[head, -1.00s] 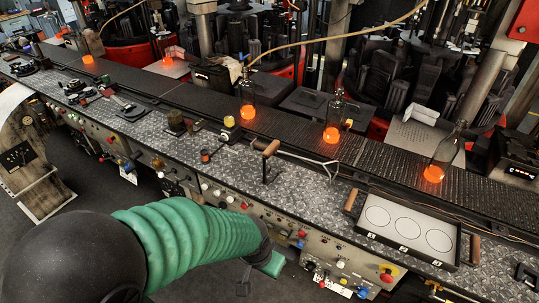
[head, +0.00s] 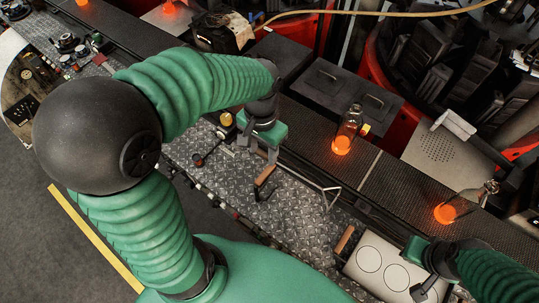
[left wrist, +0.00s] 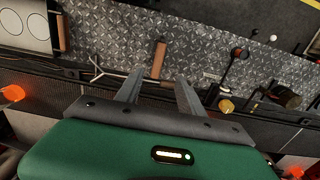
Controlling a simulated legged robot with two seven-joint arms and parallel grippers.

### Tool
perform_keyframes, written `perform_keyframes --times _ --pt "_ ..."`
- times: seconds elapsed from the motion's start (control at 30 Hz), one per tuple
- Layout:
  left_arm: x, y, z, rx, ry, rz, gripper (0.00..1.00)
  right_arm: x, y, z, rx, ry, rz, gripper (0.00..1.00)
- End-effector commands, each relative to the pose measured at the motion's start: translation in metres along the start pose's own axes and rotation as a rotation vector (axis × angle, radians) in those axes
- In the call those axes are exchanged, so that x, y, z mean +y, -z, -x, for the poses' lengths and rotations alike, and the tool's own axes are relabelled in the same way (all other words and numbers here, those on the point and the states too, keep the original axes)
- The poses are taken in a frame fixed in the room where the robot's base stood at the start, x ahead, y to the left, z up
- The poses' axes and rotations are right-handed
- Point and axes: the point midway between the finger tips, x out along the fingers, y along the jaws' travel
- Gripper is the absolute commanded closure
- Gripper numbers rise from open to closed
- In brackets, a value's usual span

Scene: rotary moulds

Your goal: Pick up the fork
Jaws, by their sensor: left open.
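The fork (head: 325,191) is a thin metal rod with a forked end, lying along the diamond-plate deck beside the conveyor. A wooden handle (head: 265,176) is close to its near end; I cannot tell if they are joined. My left gripper (head: 257,150) is open and empty above the deck, just beyond the handle. In the left wrist view, the handle (left wrist: 159,60) lies ahead between the open fingers (left wrist: 160,79), and the fork's forked end (left wrist: 95,73) is left of them. My right gripper (head: 425,288) is over the tray at lower right; its jaws are unclear.
The tray (head: 352,262) with white round-marked panels stands right of the fork. Glowing bottles (head: 343,138) stand on the dark conveyor (head: 305,118) behind. A yellow knob (head: 226,119) and a short lever (head: 200,160) are left of my left gripper.

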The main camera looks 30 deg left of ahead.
Motion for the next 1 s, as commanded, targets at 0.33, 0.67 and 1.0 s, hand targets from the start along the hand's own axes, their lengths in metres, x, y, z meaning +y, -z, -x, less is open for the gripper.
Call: perform_keyframes --times 0.33,0.67,1.0 --pt "0.001 0.003 -0.089 -0.010 -0.005 -0.002 0.55 0.000 -0.002 -0.006 -0.001 0.000 0.000 1.00" --pt "-0.001 0.006 -0.134 -0.008 -0.004 -0.002 0.55 0.000 -0.002 -0.006 -0.001 0.000 0.000 1.00" --pt "-0.002 0.011 -0.168 -0.003 -0.001 0.000 0.55 0.000 -0.002 -0.007 -0.001 0.000 0.000 1.00"
